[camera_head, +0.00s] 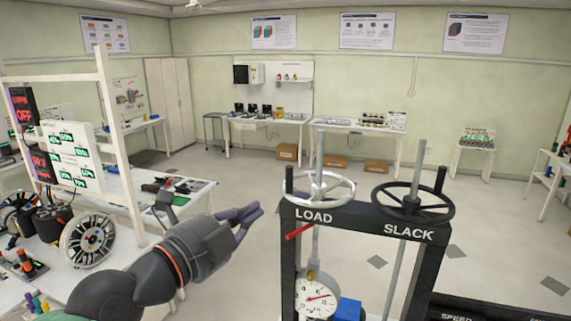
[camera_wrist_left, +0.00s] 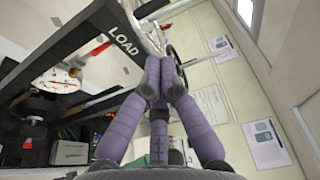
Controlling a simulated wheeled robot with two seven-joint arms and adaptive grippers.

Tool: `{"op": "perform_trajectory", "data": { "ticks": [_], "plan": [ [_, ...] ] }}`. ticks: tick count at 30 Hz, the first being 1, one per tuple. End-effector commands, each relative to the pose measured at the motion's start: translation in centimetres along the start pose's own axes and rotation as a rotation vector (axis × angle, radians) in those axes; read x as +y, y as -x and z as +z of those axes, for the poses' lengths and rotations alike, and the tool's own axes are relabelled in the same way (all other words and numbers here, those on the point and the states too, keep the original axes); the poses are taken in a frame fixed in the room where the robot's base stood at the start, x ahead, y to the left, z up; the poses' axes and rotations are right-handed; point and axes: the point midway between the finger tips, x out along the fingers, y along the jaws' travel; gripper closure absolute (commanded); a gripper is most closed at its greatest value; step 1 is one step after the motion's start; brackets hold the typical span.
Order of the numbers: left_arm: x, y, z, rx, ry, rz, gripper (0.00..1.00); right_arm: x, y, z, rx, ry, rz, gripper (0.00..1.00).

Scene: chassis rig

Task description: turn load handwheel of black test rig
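The black test rig (camera_head: 361,214) stands right of centre in the head view. Its load handwheel (camera_head: 341,193) is a light silver spoked wheel, lying roughly flat on a vertical rod above the word LOAD. A black handwheel (camera_head: 437,213) sits on the SLACK side. My left gripper (camera_head: 260,209) is left of the load handwheel and apart from it. Its purple fingers come together at the tips, with nothing between them. In the left wrist view the fingertips (camera_wrist_left: 160,72) are near the LOAD beam (camera_wrist_left: 117,20). My right gripper is in neither view.
A round dial gauge (camera_head: 316,298) hangs below the load handwheel, with a red bar (camera_head: 300,231) above it. A white bench (camera_head: 205,187) and a white frame with displays stand at the left. Open floor lies behind the rig.

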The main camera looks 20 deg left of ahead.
Motion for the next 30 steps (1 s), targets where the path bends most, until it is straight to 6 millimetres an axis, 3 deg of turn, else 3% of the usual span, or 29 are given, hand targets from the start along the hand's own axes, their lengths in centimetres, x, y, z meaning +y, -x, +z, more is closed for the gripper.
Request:
{"op": "perform_trajectory", "data": {
  "ticks": [1, 3, 11, 17, 30],
  "plan": [
    [-0.4, 0.5, -0.7, 0.007, -0.001, 0.000, 1.00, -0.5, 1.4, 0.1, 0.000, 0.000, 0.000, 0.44],
    [0.1, 0.9, -1.4, 0.014, -0.001, 0.001, 1.00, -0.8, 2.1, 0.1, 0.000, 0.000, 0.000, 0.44],
    [1.2, 0.9, -2.4, 0.022, -0.002, 0.001, 1.00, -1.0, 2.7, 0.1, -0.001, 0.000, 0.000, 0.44],
    [1.4, -1.5, -2.4, 0.023, -0.003, 0.004, 1.00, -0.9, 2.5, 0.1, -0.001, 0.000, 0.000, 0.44],
    [1.4, -8.8, -2.6, 0.023, -0.002, 0.002, 1.00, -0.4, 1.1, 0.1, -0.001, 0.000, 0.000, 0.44]
  ]
}}
